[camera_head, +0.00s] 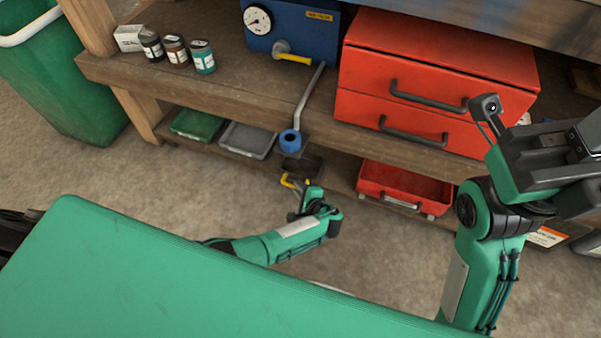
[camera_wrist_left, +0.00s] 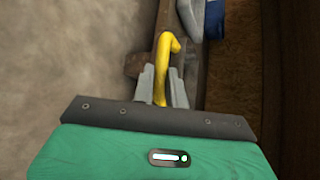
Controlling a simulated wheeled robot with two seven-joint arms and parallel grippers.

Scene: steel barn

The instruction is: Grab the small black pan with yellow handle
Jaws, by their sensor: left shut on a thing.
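The small black pan (camera_head: 305,164) with the yellow handle (camera_head: 291,182) is at the front edge of the lower shelf, below the blue-ended grey lever. My left gripper (camera_head: 297,189) is at the handle. In the left wrist view the yellow handle (camera_wrist_left: 162,70) runs between the two grey fingers of my left gripper (camera_wrist_left: 163,88), which are shut on it. Only a small dark part of the pan shows there beyond the fingers. My right arm is raised at the right of the head view, in front of the red drawers; its fingertips are not clearly shown.
The lower shelf (camera_head: 345,190) also holds a green tray (camera_head: 197,125), a grey tray (camera_head: 247,140) and a red tray (camera_head: 404,187). The grey lever with its blue end (camera_head: 290,141) hangs just above the pan. A green bin (camera_head: 62,85) stands at the left.

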